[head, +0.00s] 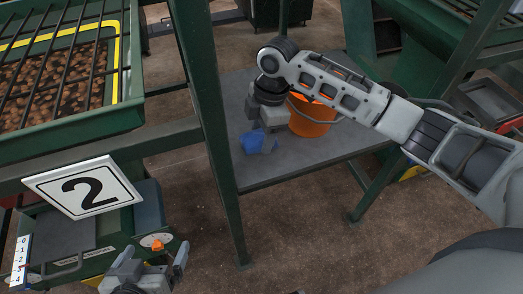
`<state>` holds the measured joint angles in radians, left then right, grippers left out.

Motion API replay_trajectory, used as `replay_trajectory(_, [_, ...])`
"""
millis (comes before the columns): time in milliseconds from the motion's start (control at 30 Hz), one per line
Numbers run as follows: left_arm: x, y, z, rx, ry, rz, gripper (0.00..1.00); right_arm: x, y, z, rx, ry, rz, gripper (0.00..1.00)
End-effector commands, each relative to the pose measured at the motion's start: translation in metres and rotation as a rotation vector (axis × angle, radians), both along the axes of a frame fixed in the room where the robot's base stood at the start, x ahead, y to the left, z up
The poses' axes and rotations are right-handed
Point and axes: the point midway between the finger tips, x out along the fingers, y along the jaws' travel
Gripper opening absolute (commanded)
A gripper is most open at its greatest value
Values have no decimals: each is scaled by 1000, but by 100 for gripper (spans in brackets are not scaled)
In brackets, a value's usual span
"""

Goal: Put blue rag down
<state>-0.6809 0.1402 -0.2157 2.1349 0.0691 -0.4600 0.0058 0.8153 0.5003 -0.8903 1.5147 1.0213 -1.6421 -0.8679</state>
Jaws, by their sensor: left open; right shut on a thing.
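The blue rag (252,143) is on or just above the grey shelf (290,170), at its left part; I cannot tell whether it touches the surface. My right gripper (267,140) comes down over it from above and is shut on the rag, hiding part of it. My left gripper (160,262) is open and empty at the lower left, in front of a green machine and well away from the rag.
An orange bucket (311,116) stands on the shelf just right of my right gripper. A green post (205,90) rises at the shelf's left edge. A sign marked 2 (83,187) and a green barred hopper (75,125) are at left. The shelf's front is clear.

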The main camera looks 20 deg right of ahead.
Motion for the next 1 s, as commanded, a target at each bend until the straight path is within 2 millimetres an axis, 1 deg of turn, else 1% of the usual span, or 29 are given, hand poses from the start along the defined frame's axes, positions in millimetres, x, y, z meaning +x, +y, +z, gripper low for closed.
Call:
replay_trajectory(33, [0, 0, -1, -1, -1, 1, 99, -1, 0, -9, -1, 2, -1, 32])
replay_trajectory(267, [0, 0, -2, -3, -1, 1, 99, 0, 0, -27, 0, 0, -1, 32])
replay_trajectory(433, [1, -1, -3, -8, -2, 2, 99, -1, 0, -52, -1, 1, -2, 32])
replay_trajectory(500, [1, -1, -2, -9, -3, 1, 99, 0, 0, -55, -1, -2, -1, 32])
replay_trajectory(800, [1, -1, -2, -8, -3, 2, 99, 0, 0, -57, -1, -2, -1, 32])
replay_trajectory(833, [1, -1, -2, -9, -3, 2, 99, 0, 0, -57, -1, -2, -1, 57])
replay_trajectory(867, [0, -1, -2, -9, -3, 2, 99, 0, 0, -57, -1, -2, -1, 65])
replay_trajectory(900, [0, 0, -2, -9, -3, 2, 99, 0, 0, -57, -1, -2, -1, 76])
replay_trajectory(1000, [0, 0, -2, -9, -2, 2, 99, 0, 0, -57, -1, -2, -1, 76])
